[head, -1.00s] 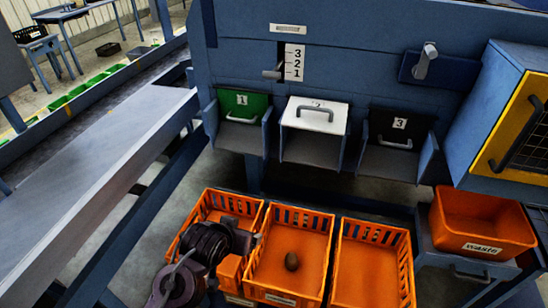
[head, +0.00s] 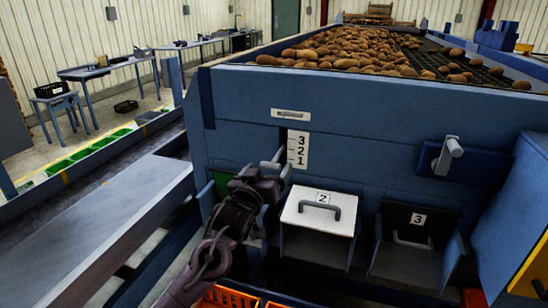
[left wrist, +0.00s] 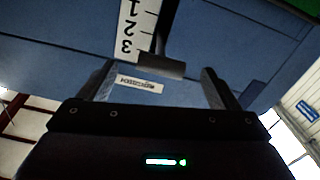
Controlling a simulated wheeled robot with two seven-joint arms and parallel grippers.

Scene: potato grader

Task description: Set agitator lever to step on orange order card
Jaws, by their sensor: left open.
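The agitator lever has a dark bar handle (left wrist: 160,68) on a stem, seen in the left wrist view beside the white 1-2-3 scale (left wrist: 138,28). In the head view the scale (head: 298,149) stands on the blue panel, and the lever is mostly hidden by my gripper. My left gripper (head: 274,164) is open at the lower part of the scale, near the 1. In the left wrist view its fingers (left wrist: 157,82) stand apart on either side of the handle, with no visible grip. I cannot tell the lever's exact step. No orange order card shows. My right gripper is not in view.
A white flap marked 2 (head: 320,210) and a dark bin marked 3 (head: 412,240) sit below the panel. A grey crank (head: 448,153) is at right. Potatoes (head: 350,50) lie on top of the machine. Part of an orange crate (head: 232,297) shows at the bottom.

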